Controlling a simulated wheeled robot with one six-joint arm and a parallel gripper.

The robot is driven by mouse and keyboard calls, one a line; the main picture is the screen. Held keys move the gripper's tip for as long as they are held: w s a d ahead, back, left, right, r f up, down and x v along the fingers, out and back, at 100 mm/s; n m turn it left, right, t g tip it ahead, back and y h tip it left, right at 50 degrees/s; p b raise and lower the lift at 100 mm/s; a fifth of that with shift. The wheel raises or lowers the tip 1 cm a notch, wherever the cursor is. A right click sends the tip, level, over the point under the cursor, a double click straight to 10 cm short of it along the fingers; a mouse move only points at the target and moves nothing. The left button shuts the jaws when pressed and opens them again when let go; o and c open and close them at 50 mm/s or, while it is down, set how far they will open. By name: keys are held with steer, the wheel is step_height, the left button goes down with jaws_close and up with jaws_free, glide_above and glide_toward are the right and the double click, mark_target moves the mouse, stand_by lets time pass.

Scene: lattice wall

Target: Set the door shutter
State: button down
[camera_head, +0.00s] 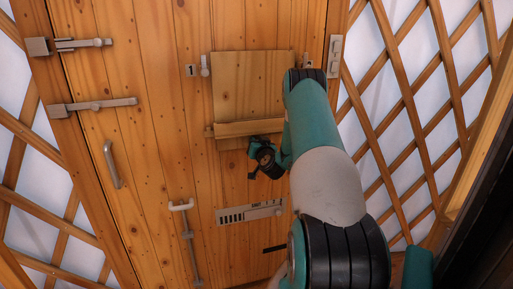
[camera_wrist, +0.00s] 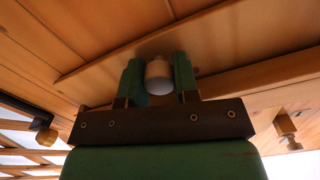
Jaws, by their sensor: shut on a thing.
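The door shutter (camera_head: 250,80) is a pale square wooden panel on the plank door (camera_head: 160,90), with a horizontal wooden strip (camera_head: 245,128) across its lower part. My gripper (camera_head: 258,150) is at the panel's lower edge, just below the strip. In the wrist view, my gripper's green fingers (camera_wrist: 158,78) are shut on a short round knob (camera_wrist: 158,70), wooden with a pale end. The knob is hidden in the head view. My arm covers the panel's right edge. I cannot tell how far the panel stands off the door.
A small peg catch (camera_head: 204,66) sits at the panel's upper left. A slotted metal vent (camera_head: 250,212) and a bolt (camera_head: 186,235) are below. A handle (camera_head: 111,163) and metal hinges (camera_head: 92,105) are at left. Lattice wall (camera_head: 405,90) flanks the door.

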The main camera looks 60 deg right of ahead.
steer(key=shift+w+d+r, duration=0.1)
steer(key=shift+r, duration=0.25)
steer(key=c, duration=1)
jaws_free()
steer(key=shift+r, duration=0.1)
steer(key=shift+o, duration=0.7)
steer(key=shift+f, duration=0.2)
steer(key=shift+s+a+f+b, duration=0.15)
steer(key=shift+s+a+b, duration=0.1)
steer(key=shift+b, duration=0.1)
steer(key=b+v, duration=1.7)
